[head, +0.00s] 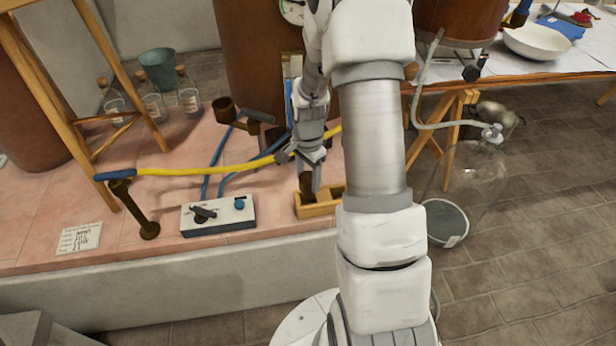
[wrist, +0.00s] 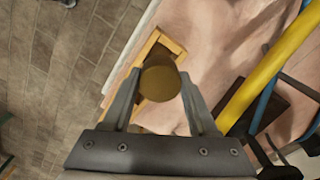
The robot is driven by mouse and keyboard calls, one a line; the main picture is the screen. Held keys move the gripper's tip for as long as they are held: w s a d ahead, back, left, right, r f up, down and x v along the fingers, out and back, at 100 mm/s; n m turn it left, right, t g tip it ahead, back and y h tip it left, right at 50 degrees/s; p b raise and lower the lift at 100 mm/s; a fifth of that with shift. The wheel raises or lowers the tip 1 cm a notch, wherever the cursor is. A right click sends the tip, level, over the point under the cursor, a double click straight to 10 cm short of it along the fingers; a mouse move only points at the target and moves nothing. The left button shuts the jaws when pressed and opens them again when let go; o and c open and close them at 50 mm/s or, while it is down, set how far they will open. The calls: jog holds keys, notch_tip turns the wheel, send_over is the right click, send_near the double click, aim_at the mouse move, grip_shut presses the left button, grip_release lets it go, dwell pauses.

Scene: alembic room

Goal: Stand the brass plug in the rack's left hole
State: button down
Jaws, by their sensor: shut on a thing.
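The brass plug (head: 306,182) is dark brown and hangs upright below my gripper (head: 309,165). The wrist view shows its round end (wrist: 160,83) between the two fingertips (wrist: 160,98), which are shut on it. The small wooden rack (head: 321,209) lies on the pink tiled ledge, below the plug. Its corner (wrist: 172,44) also shows in the wrist view, beyond the plug. The plug and my arm hide much of the rack. I cannot make out its left hole, nor tell whether the plug's lower end is inside the rack.
A white switch box (head: 219,216) stands left of the rack. A yellow hose (head: 220,171) and blue hoses (head: 222,160) run behind it, close to my gripper. A dark metal stand (head: 138,212) is farther left. The ledge's front edge is close to the rack.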

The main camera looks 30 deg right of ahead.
aim_at(308, 189)
jog(key=shift+f+b, duration=1.75)
jog(key=shift+f, duration=0.7)
dwell(3.7)
jog(key=shift+c, duration=0.5)
grip_release()
jog(key=shift+r, duration=0.15)
